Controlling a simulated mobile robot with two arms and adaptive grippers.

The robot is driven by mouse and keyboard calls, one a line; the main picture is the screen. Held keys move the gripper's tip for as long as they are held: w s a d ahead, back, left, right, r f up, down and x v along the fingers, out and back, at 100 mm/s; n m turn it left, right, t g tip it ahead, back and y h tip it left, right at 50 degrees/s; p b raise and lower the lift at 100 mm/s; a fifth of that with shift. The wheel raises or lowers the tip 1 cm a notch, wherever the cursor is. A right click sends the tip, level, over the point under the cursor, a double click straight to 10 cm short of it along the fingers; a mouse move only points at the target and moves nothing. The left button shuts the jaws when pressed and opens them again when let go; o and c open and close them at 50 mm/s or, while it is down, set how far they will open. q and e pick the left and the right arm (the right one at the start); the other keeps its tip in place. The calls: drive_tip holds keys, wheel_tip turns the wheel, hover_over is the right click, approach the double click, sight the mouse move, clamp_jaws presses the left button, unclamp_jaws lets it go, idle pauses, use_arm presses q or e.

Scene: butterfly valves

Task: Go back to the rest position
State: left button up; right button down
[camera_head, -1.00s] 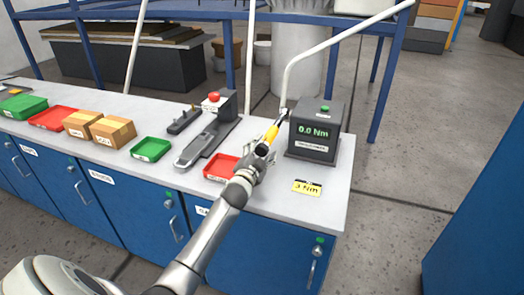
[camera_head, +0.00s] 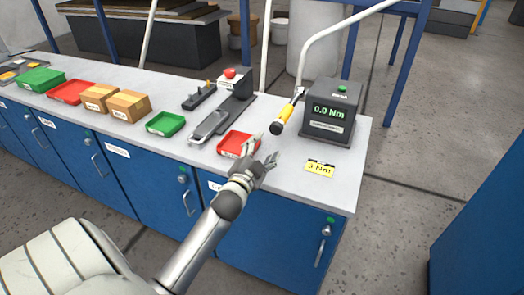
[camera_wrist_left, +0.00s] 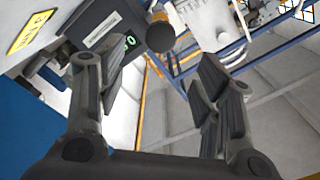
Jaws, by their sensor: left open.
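My left gripper (camera_head: 265,150) is open and empty above the front edge of the workbench, near the red tray (camera_head: 239,144). In the left wrist view its two fingers (camera_wrist_left: 155,95) stand wide apart with nothing between them. A yellow screwdriver-like tool (camera_head: 286,113) with a dark end hangs by the grey torque box (camera_head: 335,111), apart from my gripper. The box reads 0.0 Nm and also shows in the left wrist view (camera_wrist_left: 100,32). The tool's dark round end (camera_wrist_left: 160,37) shows beyond the fingers there. My right gripper is in neither view.
A yellow "3 Nm" label (camera_head: 319,169) lies on the workbench (camera_head: 285,195). A grey fixture (camera_head: 222,116), a green tray (camera_head: 165,124) and cardboard boxes (camera_head: 128,106) stand to the left. A white bent pole (camera_head: 340,30) rises behind.

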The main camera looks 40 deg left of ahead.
use_arm(q)
drive_tip(key=shift+s, duration=0.3)
idle(0.4)
